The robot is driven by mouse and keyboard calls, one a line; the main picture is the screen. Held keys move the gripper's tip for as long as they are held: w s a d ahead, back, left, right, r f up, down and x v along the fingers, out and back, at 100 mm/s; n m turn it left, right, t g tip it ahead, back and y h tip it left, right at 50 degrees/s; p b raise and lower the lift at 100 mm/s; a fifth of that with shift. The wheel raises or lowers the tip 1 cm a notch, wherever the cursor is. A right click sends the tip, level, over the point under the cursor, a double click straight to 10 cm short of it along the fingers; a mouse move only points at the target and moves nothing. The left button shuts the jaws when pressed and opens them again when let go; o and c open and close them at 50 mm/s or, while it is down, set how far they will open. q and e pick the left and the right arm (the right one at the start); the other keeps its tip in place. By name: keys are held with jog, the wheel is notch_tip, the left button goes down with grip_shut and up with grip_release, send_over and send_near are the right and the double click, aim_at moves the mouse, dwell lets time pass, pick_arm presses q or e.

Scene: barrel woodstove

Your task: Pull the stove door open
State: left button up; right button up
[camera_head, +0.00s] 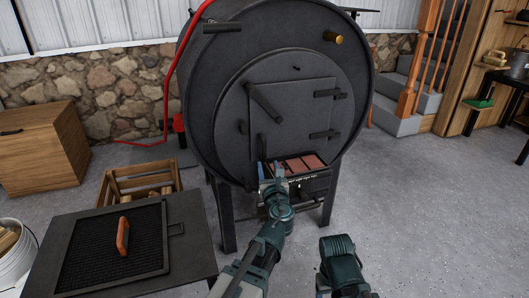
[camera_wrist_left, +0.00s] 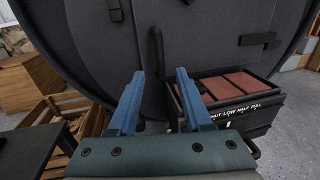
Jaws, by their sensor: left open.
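The dark stove door (camera_head: 302,105) looks closed in the round front of the barrel stove (camera_head: 225,105). A slanted lever (camera_head: 264,102) sits at its upper left, and hinge straps are at its right. A short upright dark handle (camera_head: 263,143) is at the door's lower left. In the left wrist view the handle (camera_wrist_left: 156,50) stands beyond and between the blue fingertips. My left gripper (camera_head: 272,176) is open and empty, just below and in front of the handle. Whether it touches anything cannot be told. My right arm shows at the bottom, but its gripper is out of view.
A tray of red bricks (camera_head: 300,165) sits below the door, close to the right of my left gripper. A dark table (camera_head: 190,245) with a mesh panel is at left front, with a wood crate (camera_head: 112,187) behind. Floor at right is clear.

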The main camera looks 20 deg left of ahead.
aim_at(264, 151)
pick_arm(q)
jog(key=x, duration=1)
jog(key=shift+w+a, duration=0.1)
jog(key=shift+w, duration=0.1)
grip_shut()
dwell(1.1)
